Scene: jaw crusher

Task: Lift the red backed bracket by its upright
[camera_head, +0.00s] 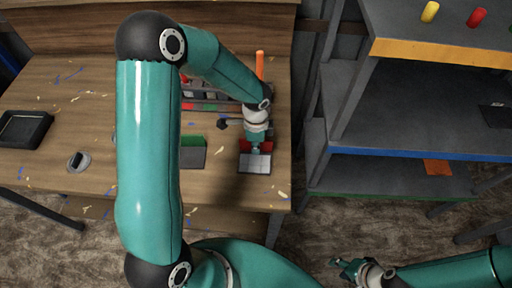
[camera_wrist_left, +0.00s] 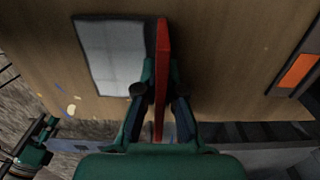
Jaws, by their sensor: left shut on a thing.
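The red backed bracket has a pale grey flat plate (camera_head: 255,164) and a red upright (camera_head: 244,146), near the right end of the wooden table. My left gripper (camera_head: 256,149) comes down from above and is shut on the upright. In the left wrist view the red upright (camera_wrist_left: 162,70) runs between the two fingers (camera_wrist_left: 158,92), with the grey plate (camera_wrist_left: 112,55) to its left. I cannot tell whether the plate touches the table. My right gripper (camera_head: 345,266) hangs low at the bottom right, away from the bracket; its jaws are too small to read.
A green backed bracket (camera_head: 193,150) stands just left of the red one. A rack with small coloured parts (camera_head: 205,97) and an orange post (camera_head: 260,66) lie behind. A black tray (camera_head: 24,128) and a grey device (camera_head: 78,161) are at left. Grey shelves (camera_head: 400,174) stand to the right.

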